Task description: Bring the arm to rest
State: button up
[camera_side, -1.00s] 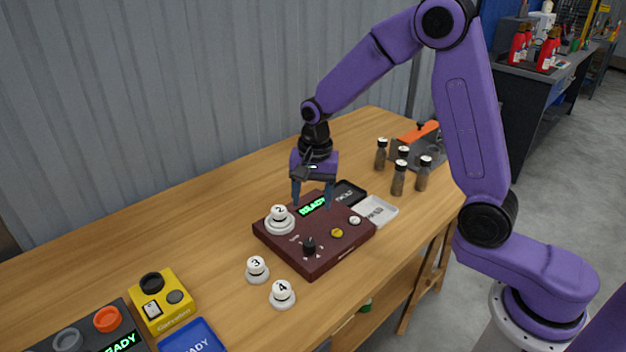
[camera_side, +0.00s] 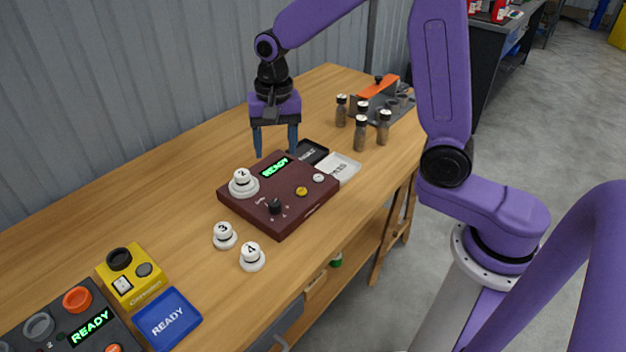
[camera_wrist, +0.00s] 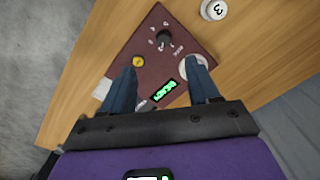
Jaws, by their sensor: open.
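My gripper (camera_side: 275,152) is open and empty above the far edge of the maroon control box (camera_side: 295,212). Its two blue fingers point down with clear space between them. In the wrist view my gripper (camera_wrist: 163,95) spans the box (camera_wrist: 150,60), with the green READY display showing between the fingers. A white weight marked 2 (camera_side: 242,180) sits on the left part of the box.
White weights marked 3 (camera_side: 224,235) and 4 (camera_side: 252,256) stand on the wooden table (camera_side: 150,205). Black and white trays (camera_side: 341,168) lie behind the box. Several dark jars (camera_side: 360,133) stand farther back, near an orange-handled device (camera_side: 378,88). A yellow unit (camera_side: 132,277) and blue READY pad (camera_side: 168,319) are front left.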

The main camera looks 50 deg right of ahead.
jog(key=s+d+n, duration=0.2)
jog(key=s+n, duration=0.8)
jog(key=s, duration=0.4)
jog(key=s+d+r+n, duration=0.1)
jog(key=s+d+n, duration=0.1)
jog(key=s+n, duration=0.8)
jog(key=s, duration=0.3)
jog(key=shift+s+d+r, duration=0.15)
jog(key=shift+s+r, duration=0.15)
jog(key=shift+s, duration=0.05)
